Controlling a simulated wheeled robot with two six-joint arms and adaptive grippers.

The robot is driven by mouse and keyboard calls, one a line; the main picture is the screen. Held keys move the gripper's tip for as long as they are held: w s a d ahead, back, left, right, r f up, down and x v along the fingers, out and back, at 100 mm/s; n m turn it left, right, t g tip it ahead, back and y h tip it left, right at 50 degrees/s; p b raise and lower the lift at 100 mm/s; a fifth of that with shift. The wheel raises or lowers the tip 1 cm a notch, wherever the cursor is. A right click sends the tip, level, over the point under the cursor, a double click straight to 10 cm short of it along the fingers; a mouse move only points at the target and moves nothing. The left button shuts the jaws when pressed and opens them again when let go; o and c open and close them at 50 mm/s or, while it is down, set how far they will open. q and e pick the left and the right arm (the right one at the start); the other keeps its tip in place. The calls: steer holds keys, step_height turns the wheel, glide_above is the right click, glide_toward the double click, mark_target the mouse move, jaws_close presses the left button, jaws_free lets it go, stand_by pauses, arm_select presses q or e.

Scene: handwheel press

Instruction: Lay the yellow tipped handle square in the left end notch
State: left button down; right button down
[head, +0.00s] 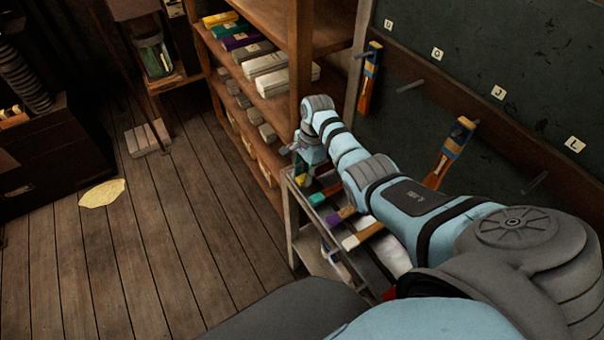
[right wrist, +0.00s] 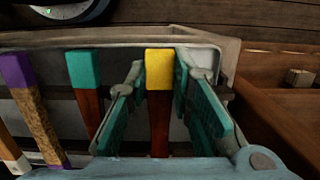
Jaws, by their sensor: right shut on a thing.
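The yellow tipped handle (right wrist: 159,75) has a yellow block end and a dark red-brown shaft. In the right wrist view it stands between the teal pads of my right gripper (right wrist: 160,88), which is shut on it. In the head view my right gripper (head: 306,165) is over the far end of a grey rack (head: 291,235), and the handle is mostly hidden. The yellow end lies close to the rack's pale rim (right wrist: 215,62); I cannot tell whether it rests in a notch. My left gripper is not in view.
Teal (right wrist: 83,70), purple (right wrist: 17,70) and white tipped (right wrist: 17,163) handles lie left of the held one. A wooden shelf (head: 300,45) stands just beyond the rack. Two handles hang on the dark board (head: 460,60), which has bare pegs. Floor to the left is mostly clear.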

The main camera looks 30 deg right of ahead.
steer(key=c, duration=1.3)
jaws_free()
steer(key=shift+c, duration=0.2)
steer(key=shift+o, duration=0.2)
steer(key=o, duration=0.4)
steer(key=shift+c, duration=0.2)
steer(key=shift+r+p, duration=0.4)
step_height(320, 180, up, 2)
steer(key=shift+r+p, duration=0.15)
steer(key=shift+p, duration=0.7)
steer(key=shift+r+b, duration=0.3)
steer(key=shift+r, duration=1.7)
